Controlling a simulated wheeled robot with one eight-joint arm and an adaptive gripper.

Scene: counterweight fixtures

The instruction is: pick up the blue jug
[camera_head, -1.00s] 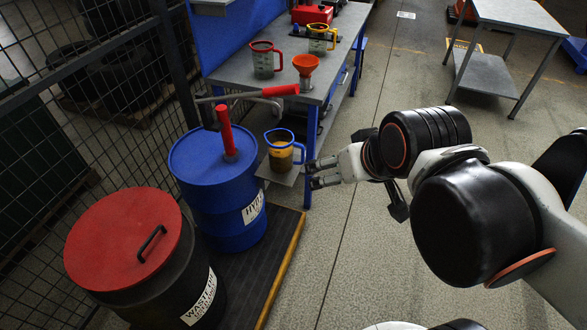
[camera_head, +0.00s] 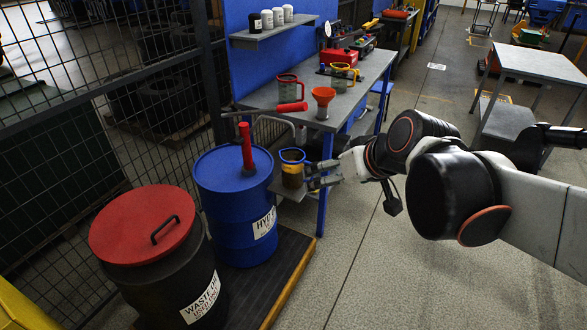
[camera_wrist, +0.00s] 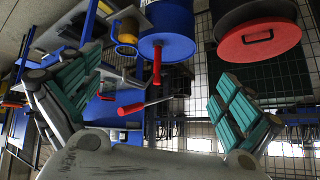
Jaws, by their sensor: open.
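The blue jug (camera_head: 291,172) has a blue rim and a clear body with amber-brown contents. It stands upright on a small grey plate (camera_head: 284,193) beside the blue drum. My gripper (camera_head: 315,176) is at the jug's right side in the head view, its fingers open and close to it. They hide the handle side, and I cannot tell whether they touch. In the wrist view the jug (camera_wrist: 127,36) is at the upper left, beyond the left finger and not between the open teal-padded fingers (camera_wrist: 157,85).
The blue drum (camera_head: 232,205) with a red-handled pump (camera_head: 246,145) stands left of the jug. A red-lidded waste drum (camera_head: 145,225) is nearer. The bench (camera_head: 258,97) behind holds a red jug (camera_head: 288,93), a yellow jug (camera_head: 341,78) and an orange funnel (camera_head: 323,96).

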